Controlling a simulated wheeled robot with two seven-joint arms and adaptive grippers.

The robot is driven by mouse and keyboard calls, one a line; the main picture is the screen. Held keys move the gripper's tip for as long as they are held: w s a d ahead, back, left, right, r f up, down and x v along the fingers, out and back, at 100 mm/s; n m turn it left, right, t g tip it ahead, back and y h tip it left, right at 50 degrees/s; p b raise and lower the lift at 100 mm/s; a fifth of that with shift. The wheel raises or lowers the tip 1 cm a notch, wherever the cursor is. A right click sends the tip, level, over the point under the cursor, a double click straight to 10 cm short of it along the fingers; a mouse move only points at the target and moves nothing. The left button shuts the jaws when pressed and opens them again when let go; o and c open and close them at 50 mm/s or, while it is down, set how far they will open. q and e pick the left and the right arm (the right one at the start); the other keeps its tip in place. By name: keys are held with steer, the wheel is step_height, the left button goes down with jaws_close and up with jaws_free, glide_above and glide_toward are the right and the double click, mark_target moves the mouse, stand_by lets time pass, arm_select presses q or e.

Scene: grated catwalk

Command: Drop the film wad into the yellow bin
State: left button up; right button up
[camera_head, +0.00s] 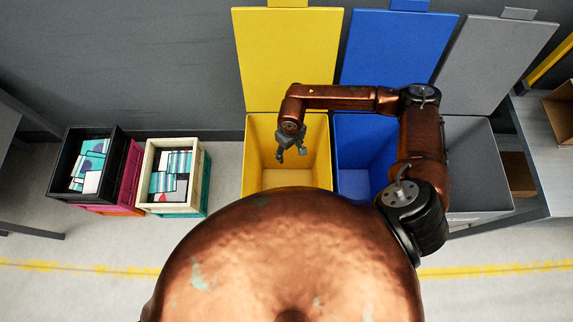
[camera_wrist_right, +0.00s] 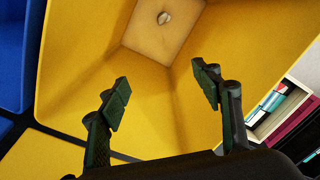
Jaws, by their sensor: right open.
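The yellow bin (camera_head: 260,135) stands with its lid up, left of a blue bin. My right gripper (camera_head: 291,155) is over its opening, fingers spread and empty. In the right wrist view the open fingers (camera_wrist_right: 165,90) frame the inside of the yellow bin (camera_wrist_right: 165,100). A small pale wad (camera_wrist_right: 164,18), seemingly the film wad, is at the bottom of the bin, apart from the fingers. I cannot make out the wad in the head view. My left gripper is not in view.
A blue bin (camera_head: 365,135) and a grey bin (camera_head: 475,160) stand to the right, lids up. A shelf table (camera_head: 545,150) is at far right.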

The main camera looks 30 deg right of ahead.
step_height(320, 180, up, 10)
stand_by(0.3)
steer(key=shift+s+f, duration=0.1)
steer(key=shift+f, duration=0.05)
